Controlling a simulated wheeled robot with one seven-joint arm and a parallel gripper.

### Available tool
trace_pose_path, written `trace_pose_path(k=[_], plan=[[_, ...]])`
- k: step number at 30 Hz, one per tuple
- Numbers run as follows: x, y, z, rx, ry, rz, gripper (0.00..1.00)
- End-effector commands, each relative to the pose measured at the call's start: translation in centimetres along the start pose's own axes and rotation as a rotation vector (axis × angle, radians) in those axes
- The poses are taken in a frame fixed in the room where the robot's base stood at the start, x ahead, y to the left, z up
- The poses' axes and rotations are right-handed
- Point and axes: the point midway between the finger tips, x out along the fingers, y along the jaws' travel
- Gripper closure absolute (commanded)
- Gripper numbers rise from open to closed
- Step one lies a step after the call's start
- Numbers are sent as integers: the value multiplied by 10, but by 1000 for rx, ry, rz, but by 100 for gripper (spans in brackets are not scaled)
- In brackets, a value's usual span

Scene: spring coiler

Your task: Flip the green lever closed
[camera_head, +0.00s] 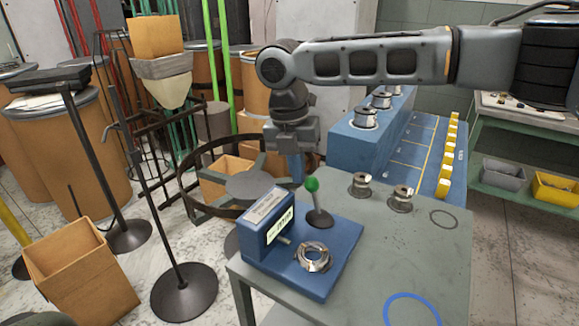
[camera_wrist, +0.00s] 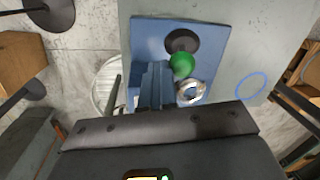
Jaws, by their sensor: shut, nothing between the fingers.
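The green lever (camera_head: 312,185) has a round green knob on a metal stem, rising from a dark round base on the blue machine (camera_head: 325,283). The stem stands nearly upright, leaning slightly left in the head view. In the wrist view the green knob (camera_wrist: 182,64) hides most of the stem. My gripper (camera_head: 298,181) points down with its fingers together and empty, just left of the knob in the head view. In the wrist view my gripper (camera_wrist: 156,66) is also just left of the knob; I cannot tell whether they touch.
A silver ring-shaped part (camera_head: 314,258) sits on the blue machine, in front of the lever. Two metal spools (camera_head: 361,185) (camera_head: 401,198) stand on the grey table (camera_head: 445,250). A blue block (camera_head: 345,148) holding spools stands behind. The table's right front is clear, with a blue ring marking.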

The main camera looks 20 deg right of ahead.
Motion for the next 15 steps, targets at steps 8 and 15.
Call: trace_pose_path(k=[8, 15], plan=[[-8, -21, -6, 6, -15, 76, 100], [-3, -46, -12, 22, -62, 239, 100]])
